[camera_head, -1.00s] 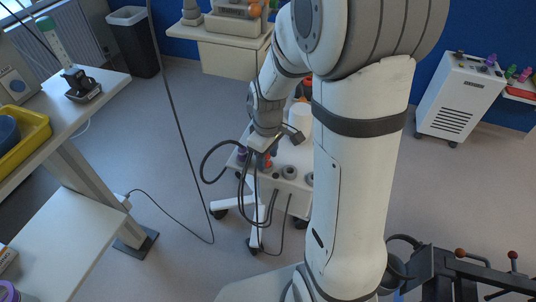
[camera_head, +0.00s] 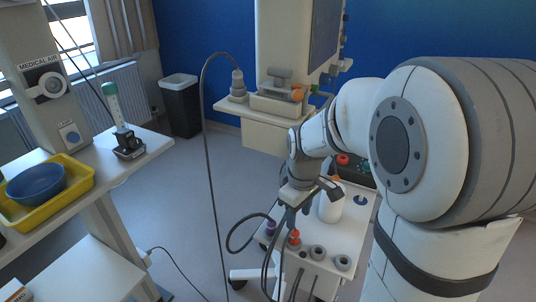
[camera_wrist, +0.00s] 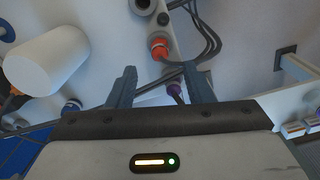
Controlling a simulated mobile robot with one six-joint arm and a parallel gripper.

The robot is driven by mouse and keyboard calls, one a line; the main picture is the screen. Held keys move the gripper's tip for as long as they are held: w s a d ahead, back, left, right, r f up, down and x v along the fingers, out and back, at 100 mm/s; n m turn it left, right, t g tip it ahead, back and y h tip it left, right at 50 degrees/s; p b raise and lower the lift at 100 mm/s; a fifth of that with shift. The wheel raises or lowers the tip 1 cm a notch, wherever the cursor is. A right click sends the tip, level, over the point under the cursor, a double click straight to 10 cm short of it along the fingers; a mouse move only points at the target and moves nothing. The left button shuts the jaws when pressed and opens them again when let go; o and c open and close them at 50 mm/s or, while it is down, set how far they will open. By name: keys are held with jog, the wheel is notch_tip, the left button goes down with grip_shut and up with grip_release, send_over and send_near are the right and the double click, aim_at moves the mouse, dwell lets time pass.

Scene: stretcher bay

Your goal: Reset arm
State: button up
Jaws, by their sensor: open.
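My gripper (camera_head: 293,216) hangs over the white cart (camera_head: 345,232) in the head view, at the end of my bent arm. In the wrist view my gripper (camera_wrist: 161,86) shows two dark blue-grey fingers spread apart, with no object held between them. The exact height of the fingers above the cart is unclear.
Dark cables (camera_head: 268,262) loop from the cart's front. A shelf (camera_head: 262,122) with a hose and equipment stands behind. At left, a table (camera_head: 108,160) holds a yellow tray (camera_head: 78,184) with a blue bowl (camera_head: 36,183). A bin (camera_head: 181,106) stands behind. Floor between table and cart is mostly open.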

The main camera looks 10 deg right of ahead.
jog(key=s+r+m+t, duration=0.1)
jog(key=s+r+m, duration=0.2)
jog(key=s, duration=0.3)
jog(key=s+r+m+t, duration=0.1)
jog(key=s+r+m, duration=0.2)
jog(key=s, duration=0.4)
jog(key=shift+s+m+t, duration=0.3)
jog(key=shift+m, duration=0.6)
dwell(0.4)
